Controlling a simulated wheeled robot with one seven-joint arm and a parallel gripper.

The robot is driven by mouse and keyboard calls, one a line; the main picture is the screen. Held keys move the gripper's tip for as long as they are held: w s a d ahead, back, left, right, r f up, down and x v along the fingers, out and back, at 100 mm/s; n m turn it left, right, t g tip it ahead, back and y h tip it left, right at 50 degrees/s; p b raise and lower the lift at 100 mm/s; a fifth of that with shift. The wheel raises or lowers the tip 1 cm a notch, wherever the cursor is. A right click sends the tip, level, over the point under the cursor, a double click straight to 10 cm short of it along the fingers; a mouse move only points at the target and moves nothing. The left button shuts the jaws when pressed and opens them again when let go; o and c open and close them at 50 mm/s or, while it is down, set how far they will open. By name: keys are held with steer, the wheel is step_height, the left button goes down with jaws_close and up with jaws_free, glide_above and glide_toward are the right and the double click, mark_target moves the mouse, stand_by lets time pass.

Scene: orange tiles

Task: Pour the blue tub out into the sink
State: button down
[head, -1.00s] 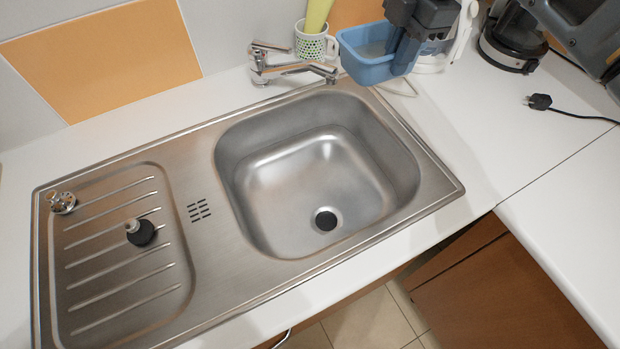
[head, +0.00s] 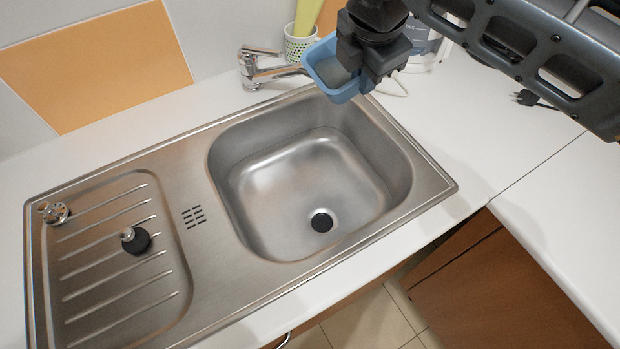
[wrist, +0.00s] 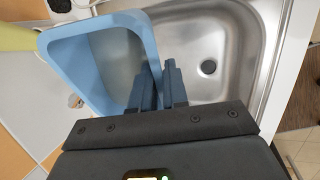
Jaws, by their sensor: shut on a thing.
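My gripper (head: 365,72) is shut on the right wall of the blue tub (head: 322,62), above the back right rim of the sink (head: 305,175). The tub is tilted a little, and a pale content shows inside it, though I cannot tell what it is. In the wrist view the tub (wrist: 62,48) fills the upper left, with my gripper's fingers (wrist: 160,88) at its wall. The sink basin (wrist: 190,50) with its dark drain lies beside it and is empty.
The tap (head: 262,68) stands just left of the tub, its spout close to it. A dotted cup (head: 299,42) with a green thing is behind. A white appliance (head: 425,45) stands behind my arm.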

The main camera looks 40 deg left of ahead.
steer(key=shift+t, duration=0.8)
steer(key=shift+s+d+f, duration=0.1)
steer(key=shift+s+f, duration=0.2)
steer(key=shift+f, duration=0.35)
steer(key=shift+s+a+f, duration=0.1)
steer(key=shift+s+f, duration=0.15)
steer(key=shift+f, duration=0.35)
steer(key=shift+s+d+f, duration=0.1)
steer(key=shift+s+f, duration=0.2)
steer(key=shift+f, duration=0.35)
steer(key=shift+f, duration=0.1)
steer(key=shift+s+f, duration=0.1)
steer(key=shift+f, duration=0.4)
steer(key=shift+s+f+b, duration=0.15)
steer(key=shift+f+b, duration=0.35)
steer(key=shift+f, duration=0.15)
